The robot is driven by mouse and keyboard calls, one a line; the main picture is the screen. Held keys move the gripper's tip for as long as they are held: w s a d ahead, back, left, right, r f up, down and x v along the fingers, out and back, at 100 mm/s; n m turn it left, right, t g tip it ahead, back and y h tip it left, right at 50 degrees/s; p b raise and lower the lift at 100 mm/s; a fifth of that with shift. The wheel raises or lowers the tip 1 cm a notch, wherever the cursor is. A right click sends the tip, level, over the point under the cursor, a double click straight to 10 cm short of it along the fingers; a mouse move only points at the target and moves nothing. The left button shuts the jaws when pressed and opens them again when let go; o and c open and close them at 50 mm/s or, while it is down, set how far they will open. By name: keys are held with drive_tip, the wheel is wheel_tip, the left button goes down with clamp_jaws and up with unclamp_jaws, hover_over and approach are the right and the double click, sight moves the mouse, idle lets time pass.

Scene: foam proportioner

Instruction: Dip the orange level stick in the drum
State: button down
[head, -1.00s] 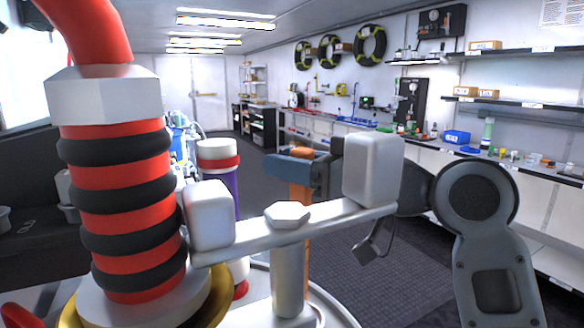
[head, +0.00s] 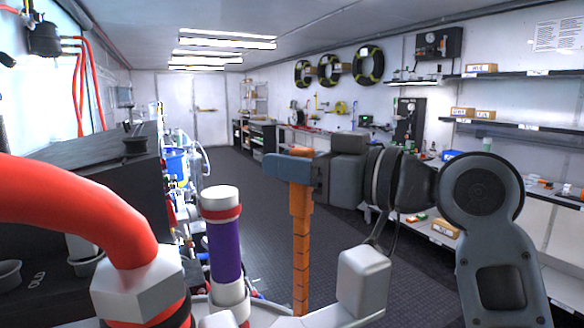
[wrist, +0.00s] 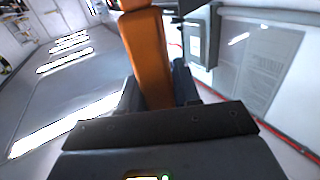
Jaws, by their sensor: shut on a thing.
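My gripper (head: 292,168) is shut on the upper part of the orange level stick (head: 301,235), just below its top. The stick hangs upright, with marks along its length. In the wrist view the stick (wrist: 148,55) rises between my jaws. Only a small piece of a pale round top, perhaps the drum, shows low in the head view. I cannot see an opening in it or tell whether the stick's tip is inside.
A red hose (head: 80,205) with a white hex fitting (head: 138,285) fills the lower left. A purple-and-white cylinder (head: 224,250) stands left of the stick. Dark floor (head: 265,190) lies open behind. Shelves (head: 520,125) and a bench line the right wall.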

drive_tip(key=shift+r+p, duration=1.2)
drive_tip(key=shift+r, duration=0.95)
